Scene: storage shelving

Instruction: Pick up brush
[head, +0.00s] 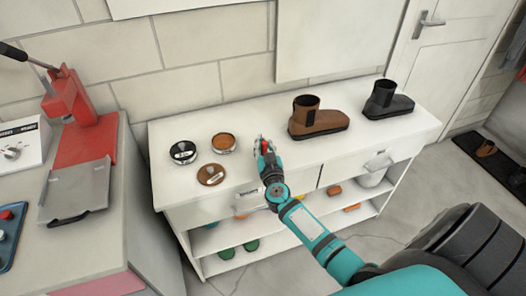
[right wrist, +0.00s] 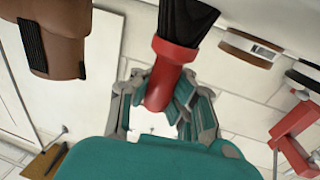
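The brush, with a red handle and black bristles, shows in the right wrist view (right wrist: 172,62) and as a small red patch in the head view (head: 263,148). In the right wrist view the handle lies between the two fingers of my right gripper (right wrist: 160,95). The fingers stand apart around it; I cannot tell whether both press on it. In the head view my right gripper (head: 265,160) is over the front part of the white cabinet top (head: 245,178), and it hides most of the brush. My left gripper is not in view.
A brown boot (head: 317,118) and a black boot (head: 388,100) stand to the right. A red press (head: 85,135) is on the left counter. Shelves lie below the top.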

